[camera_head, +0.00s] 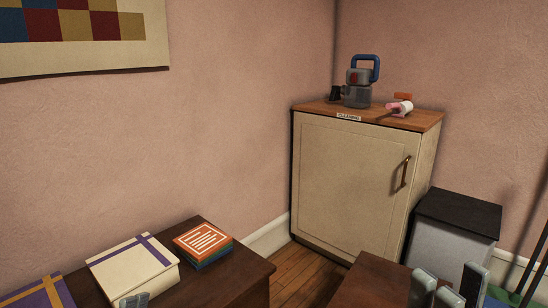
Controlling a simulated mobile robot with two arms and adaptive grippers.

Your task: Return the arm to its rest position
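My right gripper (448,285) shows at the bottom right edge. My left gripper (135,300) shows only as a small grey tip at the bottom left, in front of a cream box with a purple ribbon (133,264). The rest of it is below the picture, so I cannot tell whether it is open or shut. Most of both arms is out of view.
A cream cabinet (345,185) labelled "CLEANING" stands in the corner, with a grey, blue-handled device (359,84) and a pink-and-white roller (399,108) on top. Orange and teal books (203,241) lie on the left dark table (240,279). A black-topped grey bin (455,222) stands right.

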